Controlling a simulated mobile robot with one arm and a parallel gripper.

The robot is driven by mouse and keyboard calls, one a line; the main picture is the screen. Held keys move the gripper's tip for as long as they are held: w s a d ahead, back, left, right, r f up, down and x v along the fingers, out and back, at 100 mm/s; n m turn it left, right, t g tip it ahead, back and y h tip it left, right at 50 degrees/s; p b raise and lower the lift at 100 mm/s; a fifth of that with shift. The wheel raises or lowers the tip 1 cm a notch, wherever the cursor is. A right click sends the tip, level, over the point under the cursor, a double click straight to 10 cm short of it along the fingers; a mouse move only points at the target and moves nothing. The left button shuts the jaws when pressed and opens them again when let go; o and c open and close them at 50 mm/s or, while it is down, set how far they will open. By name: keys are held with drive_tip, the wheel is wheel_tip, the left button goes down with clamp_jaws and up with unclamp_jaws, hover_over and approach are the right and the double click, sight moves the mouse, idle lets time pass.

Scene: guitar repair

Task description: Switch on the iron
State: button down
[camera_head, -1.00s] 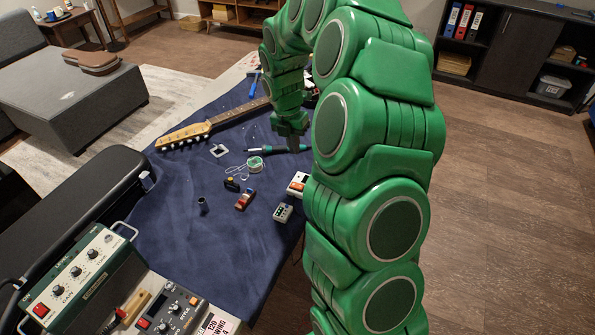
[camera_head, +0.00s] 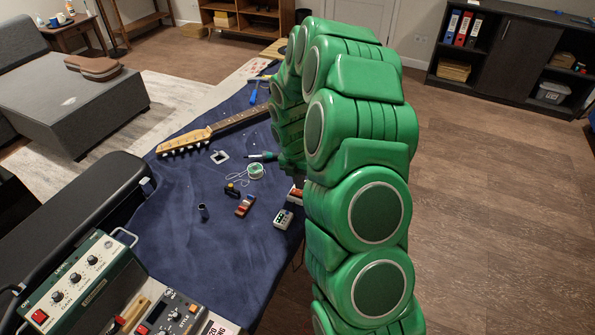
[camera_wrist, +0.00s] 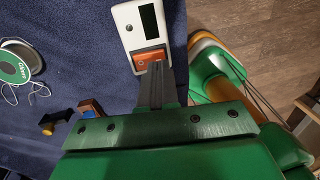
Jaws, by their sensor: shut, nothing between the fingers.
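A white box with an orange rocker switch and a dark display (camera_wrist: 127,16) lies on the blue cloth in the wrist view. In the head view the box (camera_head: 297,190) is mostly hidden behind my arm. My gripper (camera_wrist: 157,68) is shut and empty, its dark fingertips at the near edge of the orange switch (camera_wrist: 150,57). I cannot tell whether they touch it or which way the rocker is pressed. The soldering iron (camera_head: 263,156), with a teal handle, lies on the cloth just left of my arm, its right end hidden.
A solder spool (camera_head: 256,170), a red part (camera_head: 245,205) and a small white-faced box (camera_head: 284,218) lie close to the left. A guitar neck (camera_head: 215,129) lies farther back. The table edge runs just right of the white box, with wooden floor beyond.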

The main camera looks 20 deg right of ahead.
drive_tip(key=shift+s+d+f, duration=0.1)
drive_tip(key=shift+f, duration=0.95)
drive_tip(key=shift+s+d+f, duration=0.1)
drive_tip(key=shift+s+f, duration=0.05)
drive_tip(key=shift+f, duration=0.05)
drive_tip(key=shift+w+a+r, duration=0.2)
drive_tip(key=shift+w+a, duration=0.4)
drive_tip(key=shift+r, duration=0.15)
